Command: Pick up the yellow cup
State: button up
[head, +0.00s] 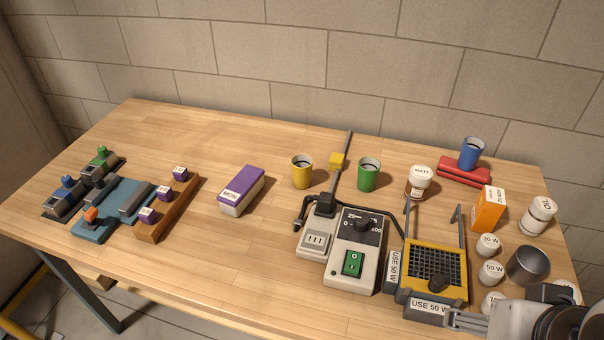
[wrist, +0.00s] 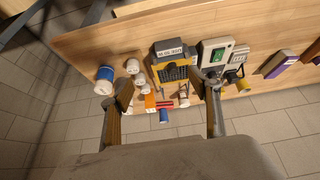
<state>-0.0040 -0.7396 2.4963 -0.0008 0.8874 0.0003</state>
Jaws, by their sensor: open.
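The yellow cup (head: 302,172) stands upright on the wooden table, behind the grey control boxes and right of the purple-and-white MON block. It also shows small in the wrist view (wrist: 243,86), to the right of my right-hand finger. My gripper (head: 452,320) is at the front right corner in the head view, far from the cup. Its two fingers are spread wide with nothing between them in the wrist view (wrist: 168,85).
A grey post with a yellow block (head: 338,161) stands between the yellow cup and the green cup (head: 368,174). Control boxes (head: 340,260) with a cord stand in front. The MON block (head: 241,190) is left.

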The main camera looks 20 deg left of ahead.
jog(key=w+a+n+t, duration=0.1)
jog(key=w+a, duration=0.1)
jog(key=w, duration=0.6)
jog(key=w+a+n+t, duration=0.1)
jog(key=w+a, duration=0.2)
jog(key=w, duration=0.4)
jog(key=n+t+y, duration=0.3)
jog(key=y, duration=0.2)
send_near(302, 173)
jog(key=w+d+r, duration=0.2)
jog(key=d+r, duration=0.4)
jog(key=d, duration=0.4)
jog(key=w+a+f+n+y, duration=0.1)
jog(key=w+a+f+y, duration=0.1)
jog(key=a+f, duration=0.5)
jog(key=shift+a+f+n+t+y, duration=0.2)
jog(key=shift+a+n+t+y, duration=0.2)
jog(key=shift+a, duration=1.6)
jog(key=shift+x, duration=1.3)
jog(key=shift+w, duration=0.15)
